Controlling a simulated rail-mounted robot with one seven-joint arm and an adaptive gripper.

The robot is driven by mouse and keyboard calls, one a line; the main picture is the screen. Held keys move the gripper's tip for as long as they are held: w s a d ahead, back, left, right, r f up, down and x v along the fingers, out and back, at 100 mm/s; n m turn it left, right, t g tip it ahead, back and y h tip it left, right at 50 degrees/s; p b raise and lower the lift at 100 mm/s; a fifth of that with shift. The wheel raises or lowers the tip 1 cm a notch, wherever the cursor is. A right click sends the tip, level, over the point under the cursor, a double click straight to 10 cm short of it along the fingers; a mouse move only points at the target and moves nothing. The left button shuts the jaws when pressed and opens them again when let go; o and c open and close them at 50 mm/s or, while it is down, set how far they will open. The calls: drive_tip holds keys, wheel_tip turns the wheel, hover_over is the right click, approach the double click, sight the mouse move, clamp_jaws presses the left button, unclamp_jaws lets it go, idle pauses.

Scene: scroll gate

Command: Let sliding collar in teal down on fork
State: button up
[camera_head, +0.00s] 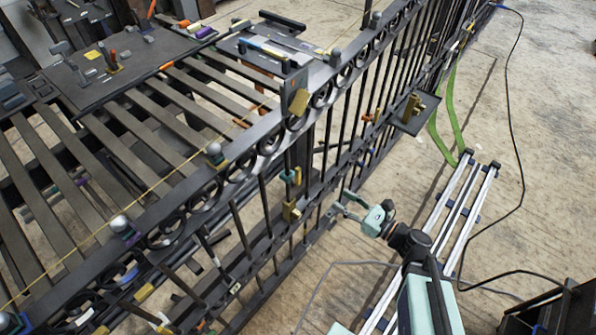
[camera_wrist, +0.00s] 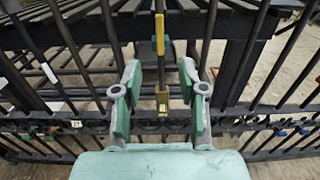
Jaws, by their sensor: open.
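The teal sliding collar (camera_head: 290,176) sits around or against an upright bar of the dark gate in the head view. A brass fork-like block (camera_head: 291,210) is below it on the gate, with a visible gap between. My gripper (camera_head: 341,205) is open and empty, to the right of both and apart from them. In the wrist view my open fingers (camera_wrist: 160,98) flank a vertical bar from the near side. A yellow piece (camera_wrist: 160,34) is high on that bar and a brass block (camera_wrist: 162,101) lower.
The gate (camera_head: 325,150) has close upright bars and a ring-patterned top rail. A small dark shelf with brass parts (camera_head: 413,112) juts out farther along. A slatted bench (camera_head: 130,150) stands behind the gate.

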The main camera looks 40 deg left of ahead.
drive_tip(key=a+b, duration=0.1)
drive_tip(key=b, duration=1)
approach(300, 174)
drive_tip(key=a, duration=0.2)
drive_tip(key=a+p, duration=0.1)
drive_tip(key=a, duration=0.4)
drive_tip(key=a+p, duration=0.1)
drive_tip(key=a, duration=0.1)
drive_tip(key=shift+w+a+r+p, duration=0.15)
drive_tip(key=shift+w+a+p, duration=0.15)
drive_tip(key=shift+w+p, duration=0.05)
drive_tip(key=shift+a, duration=0.6)
clamp_jaws()
